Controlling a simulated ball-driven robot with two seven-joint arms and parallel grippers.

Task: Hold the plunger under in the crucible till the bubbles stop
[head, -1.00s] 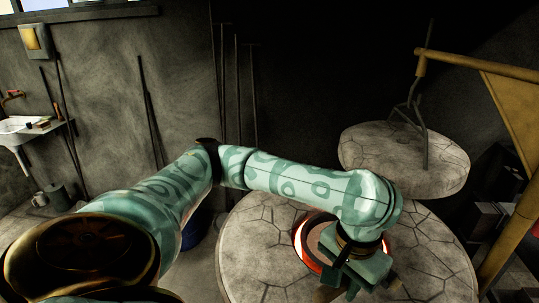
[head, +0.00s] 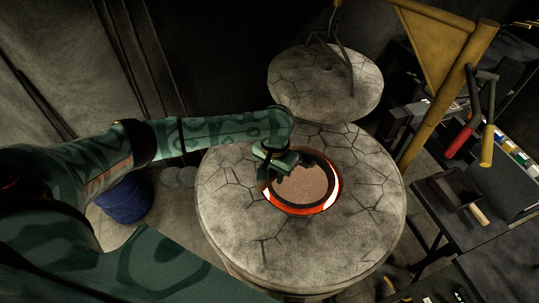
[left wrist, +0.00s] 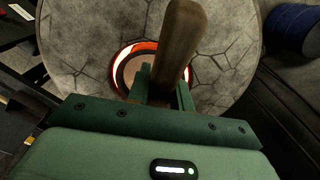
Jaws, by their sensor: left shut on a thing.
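The crucible (head: 331,176) sits in the round opening of the stone-topped furnace (head: 235,225), with a glowing orange-red ring around it. Its contents show a dull, grainy brown surface; I cannot make out bubbles. My left gripper (head: 277,176) is over the left side of the opening. In the left wrist view, the gripper (left wrist: 160,92) is shut on a wooden handle, apparently the plunger's (left wrist: 180,40), with the crucible (left wrist: 123,72) behind it. The plunger's lower end is hidden, so I cannot tell how deep it is. My right gripper is not in view.
A round stone lid (head: 300,85) hangs behind the furnace by a dark bracket from a wooden crane arm (head: 435,110). A dark bench (head: 485,235) with tools stands at right. A blue bucket (head: 125,200) stands on the floor at left.

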